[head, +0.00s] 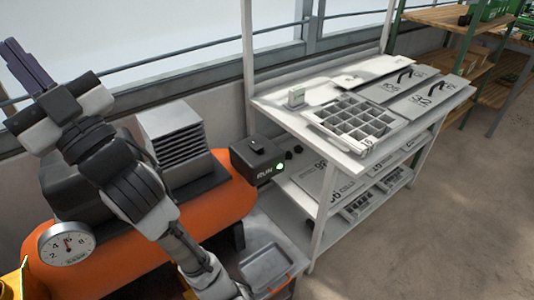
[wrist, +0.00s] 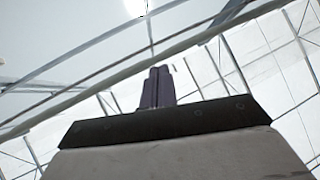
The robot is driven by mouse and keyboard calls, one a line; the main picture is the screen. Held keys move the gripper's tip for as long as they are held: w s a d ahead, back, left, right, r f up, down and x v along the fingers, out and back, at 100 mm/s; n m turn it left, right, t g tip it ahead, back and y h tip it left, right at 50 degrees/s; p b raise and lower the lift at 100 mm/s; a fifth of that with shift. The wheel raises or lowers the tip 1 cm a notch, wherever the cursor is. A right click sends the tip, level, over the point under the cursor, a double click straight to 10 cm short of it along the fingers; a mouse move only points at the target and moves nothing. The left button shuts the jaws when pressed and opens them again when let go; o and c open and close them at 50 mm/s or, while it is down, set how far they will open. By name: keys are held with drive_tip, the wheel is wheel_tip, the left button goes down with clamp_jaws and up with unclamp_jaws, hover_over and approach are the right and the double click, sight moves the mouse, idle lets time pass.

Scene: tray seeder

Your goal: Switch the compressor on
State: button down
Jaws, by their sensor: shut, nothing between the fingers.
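The compressor has an orange tank (head: 225,195) and stands at the left in the head view. A dark switch box (head: 243,158) at its right end has a small raised black part (head: 257,146) on top, lettering that looks like "RUN" and a glowing green lamp (head: 280,167). A round white gauge (head: 66,243) sits at the tank's left front. My gripper (head: 10,50) is raised at the upper left, well away from the switch box, and points upward. Its two fingers (wrist: 157,75) are together and empty in the wrist view, against the roof.
A white bench (head: 265,98) with a cell tray (head: 320,118) and flat numbered plates (head: 408,100) stands right of the compressor. A grey tray (head: 265,265) lies low in front. Wooden shelves (head: 440,17) stand at the back right. Open floor (head: 440,225) lies at the right.

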drive_tip(key=w+d+f+m+t+h+b, duration=0.2)
drive_tip(key=w+d+f+m+h+b, duration=0.4)
drive_tip(key=w+d+f+h, duration=0.85)
drive_tip(key=d+f+m+g+h+b, duration=0.1)
drive_tip(key=d+f, duration=0.4)
drive_tip(key=d, duration=0.5)
drive_tip(key=s+d+f+m+g+b, duration=0.1)
drive_tip(key=d+f, duration=0.4)
drive_tip(key=d, duration=0.6)
drive_tip(key=shift+s+d+f+g+h+b, duration=0.15)
drive_tip(key=shift+s+d+g+h+b, duration=0.15)
drive_tip(key=shift+g+b, duration=0.45)
drive_tip(key=shift+w+a, duration=0.1)
drive_tip(key=shift+w, duration=0.05)
